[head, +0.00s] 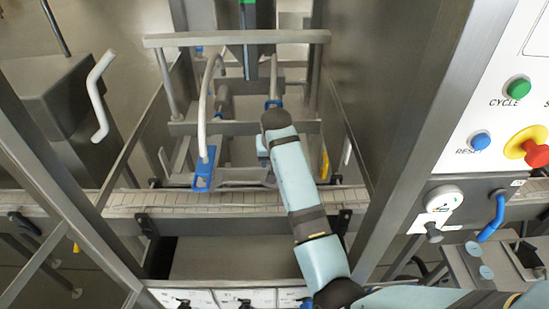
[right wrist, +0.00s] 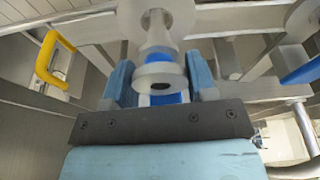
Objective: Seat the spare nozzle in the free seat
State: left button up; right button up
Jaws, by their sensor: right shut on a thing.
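My right gripper (right wrist: 160,88) is shut on the spare nozzle (right wrist: 157,70), a pale metal piece with a cone, a flange with a dark hole, and blue showing beside it. The nozzle sits between the two blue fingers in the right wrist view. Its narrow end lies in line with a round pale fitting (right wrist: 168,14) on a metal bar; I cannot tell whether they touch. Which fitting is the free seat is unclear. My left gripper is not in view.
A pale hose with a blue end piece (head: 203,170) hangs left of my arm. A conveyor belt (head: 240,200) crosses in front of the bay. Metal posts (head: 401,100) flank it. A control panel (head: 475,110) stands right. A yellow handle (right wrist: 48,66) shows in the right wrist view.

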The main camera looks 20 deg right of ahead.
jog(key=shift+s+a+f, duration=0.1)
jog(key=shift+f, duration=1.45)
jog(key=shift+f, duration=0.35)
jog(key=shift+f, duration=0.15)
jog(key=o, duration=1.4)
jog(key=shift+a, duration=0.1)
jog(key=shift+o, duration=0.2)
jog(key=shift+d+r, duration=0.2)
jog(key=shift+r, duration=3.45)
jog(key=shift+f, duration=0.1)
